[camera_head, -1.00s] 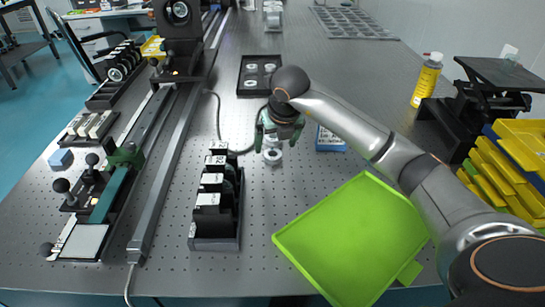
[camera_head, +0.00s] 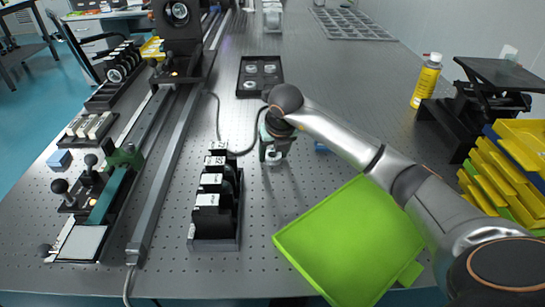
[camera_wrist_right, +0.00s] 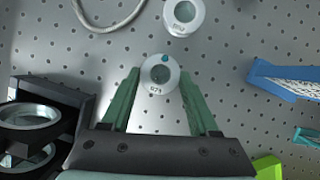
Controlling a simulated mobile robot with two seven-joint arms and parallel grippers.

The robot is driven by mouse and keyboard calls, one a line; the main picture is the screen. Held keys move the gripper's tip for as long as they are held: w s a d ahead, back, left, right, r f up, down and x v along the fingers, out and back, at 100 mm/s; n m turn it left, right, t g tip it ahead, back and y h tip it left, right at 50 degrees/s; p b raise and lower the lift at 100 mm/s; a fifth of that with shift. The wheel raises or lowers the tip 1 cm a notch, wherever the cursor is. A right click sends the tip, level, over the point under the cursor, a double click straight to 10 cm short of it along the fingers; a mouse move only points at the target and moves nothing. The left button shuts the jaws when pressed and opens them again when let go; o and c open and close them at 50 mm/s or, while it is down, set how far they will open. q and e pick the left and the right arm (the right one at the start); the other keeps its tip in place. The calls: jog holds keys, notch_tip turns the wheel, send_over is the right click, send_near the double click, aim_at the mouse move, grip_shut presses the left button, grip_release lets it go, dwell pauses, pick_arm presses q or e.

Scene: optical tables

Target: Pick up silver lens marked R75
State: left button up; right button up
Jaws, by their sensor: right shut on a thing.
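My right gripper (camera_head: 273,152) reaches down to the table right of the black lens rack. In the right wrist view its two green fingers (camera_wrist_right: 160,85) are shut on a small silver lens (camera_wrist_right: 160,73), one on each side of the rim. The lens bears a small upside-down mark that looks like R75, with a teal dot on its far edge. It also shows low between the fingers in the head view (camera_head: 273,158). A second silver lens (camera_wrist_right: 183,15) lies just beyond it on the table. My left gripper is not in view.
A black rack (camera_head: 238,220) with several upright holders stands left of the gripper. A lime green tray (camera_head: 350,240) lies in front. A blue-edged box (camera_wrist_right: 285,80) sits to the right. A black tray (camera_head: 260,90) and a loose cable (camera_head: 219,115) are behind.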

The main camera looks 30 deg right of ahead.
jog(key=c, duration=0.7)
jog(key=shift+r, duration=0.1)
